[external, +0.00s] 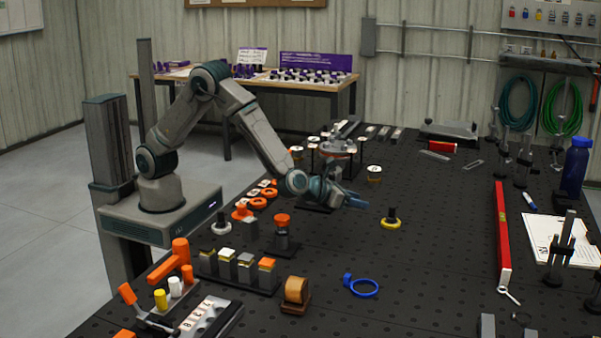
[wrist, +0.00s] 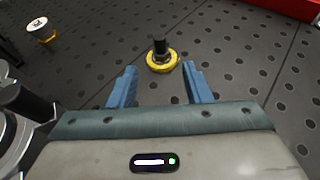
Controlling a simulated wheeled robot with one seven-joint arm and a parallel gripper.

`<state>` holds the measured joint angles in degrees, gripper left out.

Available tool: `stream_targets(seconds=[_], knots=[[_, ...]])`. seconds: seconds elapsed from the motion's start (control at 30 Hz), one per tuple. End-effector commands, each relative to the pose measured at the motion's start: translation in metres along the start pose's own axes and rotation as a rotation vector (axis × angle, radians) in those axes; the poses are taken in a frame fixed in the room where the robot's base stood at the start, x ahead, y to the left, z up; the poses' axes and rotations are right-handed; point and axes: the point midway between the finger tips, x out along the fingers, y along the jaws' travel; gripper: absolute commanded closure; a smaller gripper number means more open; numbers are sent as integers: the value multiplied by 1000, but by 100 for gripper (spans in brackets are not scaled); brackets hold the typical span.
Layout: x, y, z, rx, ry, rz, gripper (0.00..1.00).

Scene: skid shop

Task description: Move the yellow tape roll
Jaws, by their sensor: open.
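A yellow tape roll (external: 390,224) lies flat on the dark perforated table, with a black post standing up through its middle. In the wrist view the yellow tape roll (wrist: 163,67) is just beyond the fingertips, centred between them. My gripper (external: 352,197) is to the left of the roll in the external view. Its two blue fingers are spread apart in the wrist view (wrist: 160,75), and nothing is between them. I cannot tell the gripper's exact height above the table.
A blue ring clamp (external: 363,288) and an orange tape roll (external: 296,290) lie nearer the front. A red level (external: 502,235) lies to the right. A white-topped round piece (external: 374,172) stands behind. The table around the yellow roll is clear.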

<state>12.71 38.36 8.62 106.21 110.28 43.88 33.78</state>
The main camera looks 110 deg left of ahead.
Motion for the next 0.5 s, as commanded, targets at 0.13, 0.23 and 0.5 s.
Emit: stream_targets(seconds=[0.13,0.23,0.5], knots=[[11,1,0,0,1,3,56],[25,1,1,1,2,3,56],[74,1,2,-1,1,3,56]])
